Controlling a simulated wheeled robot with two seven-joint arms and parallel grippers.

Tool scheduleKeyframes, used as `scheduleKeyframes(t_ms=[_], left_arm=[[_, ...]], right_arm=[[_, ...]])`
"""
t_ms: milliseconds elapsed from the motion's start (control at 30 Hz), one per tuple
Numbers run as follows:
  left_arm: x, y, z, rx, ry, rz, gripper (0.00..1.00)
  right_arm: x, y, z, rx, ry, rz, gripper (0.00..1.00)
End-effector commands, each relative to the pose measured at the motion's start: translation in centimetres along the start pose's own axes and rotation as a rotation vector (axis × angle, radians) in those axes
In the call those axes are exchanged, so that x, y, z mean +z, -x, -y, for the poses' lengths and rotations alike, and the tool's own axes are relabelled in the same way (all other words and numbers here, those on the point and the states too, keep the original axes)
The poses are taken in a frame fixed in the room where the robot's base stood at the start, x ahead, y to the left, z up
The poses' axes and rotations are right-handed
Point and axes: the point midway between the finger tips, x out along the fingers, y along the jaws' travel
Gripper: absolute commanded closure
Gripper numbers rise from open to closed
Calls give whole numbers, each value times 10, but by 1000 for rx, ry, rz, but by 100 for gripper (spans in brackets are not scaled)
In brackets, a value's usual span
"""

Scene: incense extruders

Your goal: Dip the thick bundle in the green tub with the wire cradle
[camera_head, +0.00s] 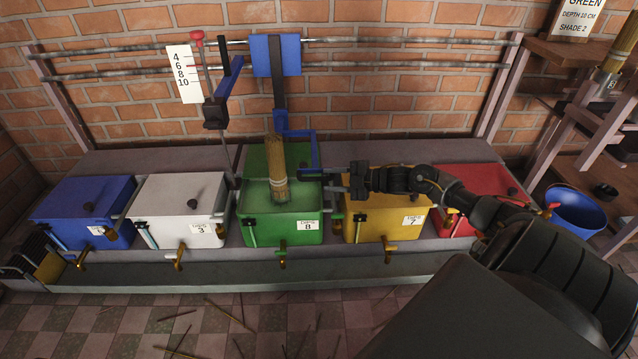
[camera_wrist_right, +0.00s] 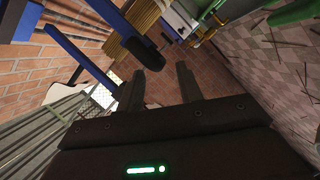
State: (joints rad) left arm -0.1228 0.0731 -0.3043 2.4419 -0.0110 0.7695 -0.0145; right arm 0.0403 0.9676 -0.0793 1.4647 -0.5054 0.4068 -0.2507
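The green tub (camera_head: 258,228), labelled 8, stands in the middle of the row with its inside showing. The thick tan bundle (camera_head: 274,155) hangs upright, slightly tilted, with its lower end at the tub's opening; how deep it sits I cannot tell. The blue wire cradle (camera_head: 281,121) hangs from the rails around and beside the bundle. A blue bar with a black grip shows close by in the right wrist view (camera_wrist_right: 85,60). My right gripper (camera_head: 338,180) is just right of the bundle, above the tub's right edge. Its fingers are apart and empty in the right wrist view (camera_wrist_right: 158,88).
Blue (camera_head: 80,215), white (camera_head: 155,222), yellow (camera_head: 385,222) and red (camera_head: 470,180) tubs share the bench. A depth card (camera_head: 185,75) with a red-knobbed pointer hangs upper left. A sign (camera_head: 577,18) reads GREEN, depth 10 cm, shade 2. Loose sticks lie on the floor.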

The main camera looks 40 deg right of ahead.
Motion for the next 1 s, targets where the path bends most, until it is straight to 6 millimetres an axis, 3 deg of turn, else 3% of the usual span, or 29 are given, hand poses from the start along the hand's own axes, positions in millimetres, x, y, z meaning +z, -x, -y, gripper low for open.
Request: scheduleKeyframes(t_ms=[100, 300, 667, 933, 1000], left_arm=[[1, 0, -1, 8, -3, -22, 100], [2, -3, -1, 16, -5, -42, 100], [3, -5, -1, 18, -6, -43, 100], [3, -5, -1, 18, -6, -43, 100], [3, -5, -1, 18, -6, -43, 100]], right_arm=[[1, -22, 1, 3, 1, -1, 64], [1, -43, 1, 1, 0, 0, 64], [0, -47, 0, 0, -1, 1, 64], [0, -46, 0, 0, -1, 1, 98], [0, -46, 0, -1, -1, 1, 100]])
